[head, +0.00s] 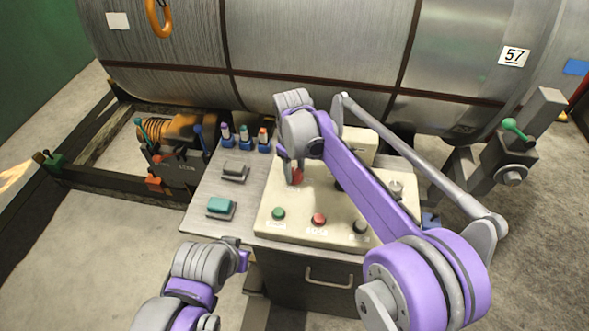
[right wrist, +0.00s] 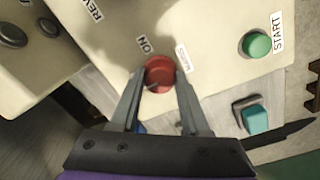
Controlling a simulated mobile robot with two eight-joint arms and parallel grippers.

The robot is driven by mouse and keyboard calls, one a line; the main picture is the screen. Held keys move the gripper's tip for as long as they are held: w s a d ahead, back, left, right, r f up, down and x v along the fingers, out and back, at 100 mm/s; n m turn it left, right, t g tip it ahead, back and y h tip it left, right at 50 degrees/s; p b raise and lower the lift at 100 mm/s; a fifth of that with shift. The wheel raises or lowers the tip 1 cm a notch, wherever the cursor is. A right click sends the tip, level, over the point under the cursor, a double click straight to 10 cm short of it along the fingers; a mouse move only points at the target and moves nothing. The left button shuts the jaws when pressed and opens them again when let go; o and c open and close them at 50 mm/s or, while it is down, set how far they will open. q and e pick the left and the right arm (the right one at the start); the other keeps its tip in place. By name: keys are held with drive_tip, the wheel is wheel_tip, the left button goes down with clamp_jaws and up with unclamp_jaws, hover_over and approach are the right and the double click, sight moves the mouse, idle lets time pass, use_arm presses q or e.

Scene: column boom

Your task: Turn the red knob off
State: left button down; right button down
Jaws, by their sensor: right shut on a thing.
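The red knob (head: 297,177) is on the sloped cream control panel (head: 262,222), partly hidden by my right gripper. In the right wrist view the round red knob (right wrist: 159,72) sits between an "ON" label and another small label. My right gripper (head: 291,172) reaches down to the knob from above. In the right wrist view my right gripper (right wrist: 161,84) has one finger on each side of the knob, shut on it. My left gripper (head: 240,262) is at the lower left, in front of the panel and away from it; its fingers are not clear.
The panel has a green START button (head: 278,213), a red button (head: 318,219) and a black button (head: 360,227). Floor is clear at lower left.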

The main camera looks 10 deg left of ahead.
sight(294, 173)
idle(0.3)
drive_tip(key=shift+c, duration=1.9)
unclamp_jaws()
wheel_tip(294, 173, up, 11)
drive_tip(key=shift+s+p, duration=0.2)
drive_tip(key=shift+p, duration=0.15)
drive_tip(key=s+d+f+m+t, duration=0.1)
drive_tip(key=s+d+f+m, duration=0.1)
drive_tip(key=s+d, duration=0.3)
drive_tip(key=s+d+f+m+t, duration=0.1)
drive_tip(key=s+d+m, duration=0.2)
drive_tip(key=s+d, duration=0.3)
drive_tip(key=s+d+f+m+t, duration=0.1)
drive_tip(key=s+d, duration=0.4)
drive_tip(key=d, duration=0.7)
drive_tip(key=shift+s+d+f+m+t+y, duration=0.2)
drive_tip(key=shift+f+m, duration=0.25)
drive_tip(key=shift+m, duration=0.2)
drive_tip(key=shift+s+d+f+m+t+y, duration=0.1)
drive_tip(key=shift+f+m+t, duration=0.1)
drive_tip(key=shift+f+m, duration=0.35)
drive_tip(key=s+d+f+m+t, duration=0.1)
drive_tip(key=s+d+f+m, duration=0.2)
drive_tip(key=s, duration=0.4)
wheel_tip(294, 173, down, 3)
drive_tip(key=shift+s+d+r, duration=0.1)
drive_tip(key=shift+s+d, duration=0.05)
drive_tip(key=shift+d, duration=0.35)
